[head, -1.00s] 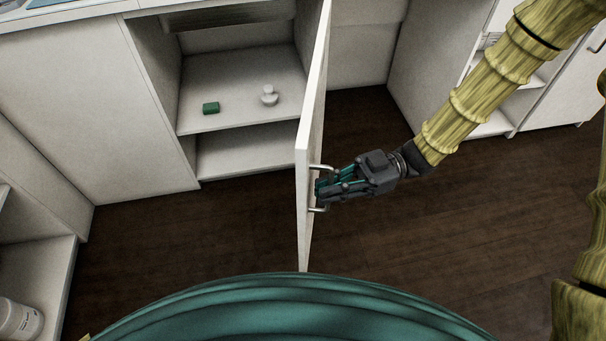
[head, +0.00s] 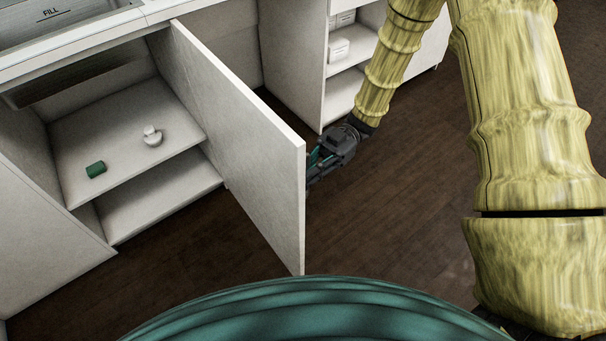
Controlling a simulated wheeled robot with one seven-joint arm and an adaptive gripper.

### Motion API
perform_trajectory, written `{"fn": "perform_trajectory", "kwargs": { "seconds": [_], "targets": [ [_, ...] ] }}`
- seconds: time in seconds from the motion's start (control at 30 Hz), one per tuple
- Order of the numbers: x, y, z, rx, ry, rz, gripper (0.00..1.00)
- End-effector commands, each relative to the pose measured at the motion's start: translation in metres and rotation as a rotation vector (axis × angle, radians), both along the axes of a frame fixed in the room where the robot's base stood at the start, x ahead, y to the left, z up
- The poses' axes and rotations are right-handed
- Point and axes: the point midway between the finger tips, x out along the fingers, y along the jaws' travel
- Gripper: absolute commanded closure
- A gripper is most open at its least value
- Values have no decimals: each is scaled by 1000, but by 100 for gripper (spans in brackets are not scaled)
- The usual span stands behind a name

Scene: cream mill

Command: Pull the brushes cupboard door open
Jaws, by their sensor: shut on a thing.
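The cupboard door (head: 245,140) is a pale flat panel. It stands swung well out from the open cupboard (head: 135,180), its free edge toward me. My gripper (head: 316,165) is at the outer face of the door, near its free edge, shut on the door handle. The handle and the fingertips are largely hidden behind the door edge in this view. Inside the cupboard, a small green object (head: 96,169) and a small white rounded object (head: 152,136) rest on the upper shelf.
A counter with a sink basin marked FILL (head: 60,25) runs above the cupboard. An open shelf unit (head: 345,75) with small white boxes stands beyond the door. The dark wooden floor (head: 390,220) right of the door is clear apart from my arm.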

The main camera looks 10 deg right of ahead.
Motion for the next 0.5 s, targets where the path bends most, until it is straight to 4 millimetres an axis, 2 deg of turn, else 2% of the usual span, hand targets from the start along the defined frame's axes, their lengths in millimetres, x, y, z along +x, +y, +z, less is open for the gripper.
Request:
{"fn": "perform_trajectory", "kwargs": {
  "seconds": [0.2,0.23,0.33,0.5],
  "targets": [
    [1,0,0,0,0,-1,100],
    [1,0,0,1,-1,-1,85],
    [0,0,0,1,-1,-1,68],
    [0,0,0,0,-1,-2,68]
  ]
}}
